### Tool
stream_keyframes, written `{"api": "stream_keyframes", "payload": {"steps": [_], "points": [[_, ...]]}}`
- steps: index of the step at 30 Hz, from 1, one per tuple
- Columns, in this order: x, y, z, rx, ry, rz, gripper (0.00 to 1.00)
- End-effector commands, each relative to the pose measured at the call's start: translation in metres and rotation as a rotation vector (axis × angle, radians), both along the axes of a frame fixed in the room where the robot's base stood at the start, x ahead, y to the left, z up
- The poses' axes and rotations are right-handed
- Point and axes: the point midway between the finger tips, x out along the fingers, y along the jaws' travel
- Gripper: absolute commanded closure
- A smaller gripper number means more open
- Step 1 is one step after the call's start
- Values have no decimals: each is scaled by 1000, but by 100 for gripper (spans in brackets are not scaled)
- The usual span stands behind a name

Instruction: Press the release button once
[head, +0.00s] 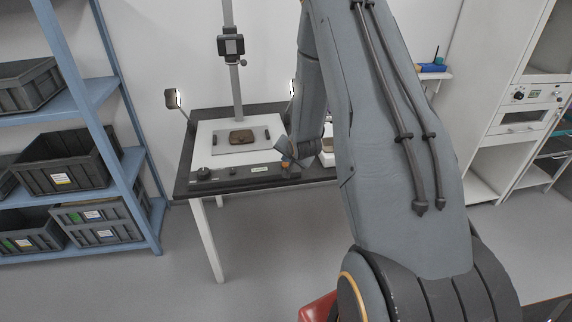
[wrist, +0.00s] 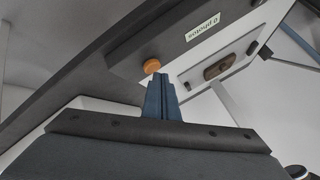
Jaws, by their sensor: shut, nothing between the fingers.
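The release button (wrist: 152,66) is a round orange knob on the dark front edge of the copy stand table, seen in the wrist view. My gripper (wrist: 159,78) is shut and empty, its fingertips right beside the button in that view. I cannot tell whether they touch it. In the head view my gripper (head: 289,164) is at the table's front edge, over the right part of the control strip, and largely hides the button there. A label reading "0 photos" (wrist: 203,27) is on the same strip, upside down in the wrist view.
A brown sherd (head: 241,137) lies on a grey plate on the table, beneath a camera (head: 231,45) on a column. A black knob (head: 203,174) is at the strip's left. Lamps flank the column. A blue shelf (head: 128,160) with dark crates stands left; white cabinets stand right.

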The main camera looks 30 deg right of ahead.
Motion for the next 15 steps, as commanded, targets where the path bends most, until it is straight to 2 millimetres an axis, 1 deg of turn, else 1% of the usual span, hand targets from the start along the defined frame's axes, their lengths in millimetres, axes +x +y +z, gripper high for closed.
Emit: {"api": "stream_keyframes", "payload": {"steps": [15], "points": [[0, 0, -6, 0, 0, 0, 100]]}}
